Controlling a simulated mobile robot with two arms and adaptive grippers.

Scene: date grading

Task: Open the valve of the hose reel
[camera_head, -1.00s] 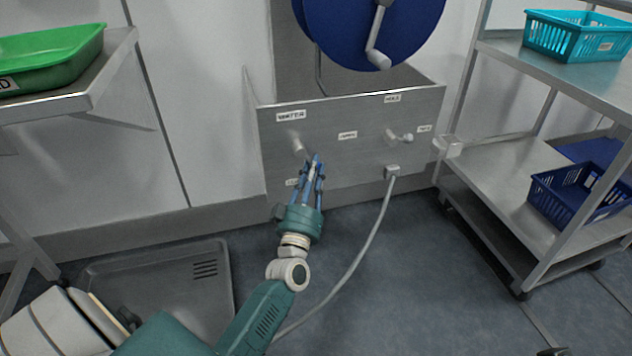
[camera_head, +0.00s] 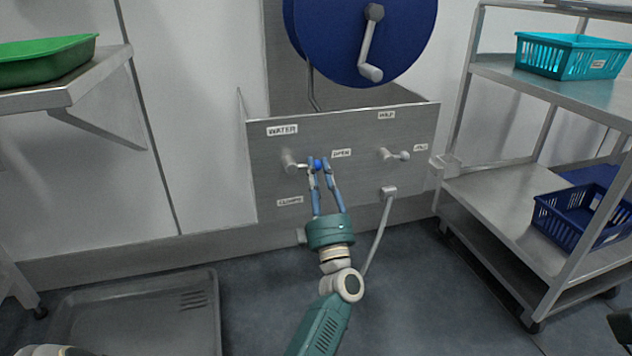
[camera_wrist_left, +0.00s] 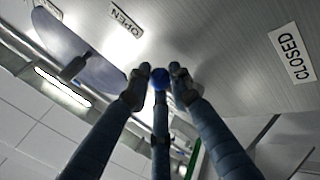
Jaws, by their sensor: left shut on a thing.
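The water valve (camera_head: 290,160) is on the steel panel (camera_head: 375,195) under the hose reel (camera_head: 405,25). Its lever, with a blue knob (camera_head: 318,164), points right, a little downward, below the OPEN label (camera_head: 341,153). My left gripper (camera_head: 318,168) is shut on the blue knob. In the left wrist view the knob (camera_wrist_left: 160,78) sits among the fingertips, and the lever behind it is mostly hidden. The CLOSED label (camera_head: 290,201) is below the valve. My right gripper is not clearly seen.
A second valve (camera_head: 392,155) is to the right, under the HALF label (camera_head: 386,115). A steel rack (camera_head: 478,205) with a blue basket (camera_head: 575,222) stands at right, and a grey floor tray (camera_head: 135,315) lies at lower left.

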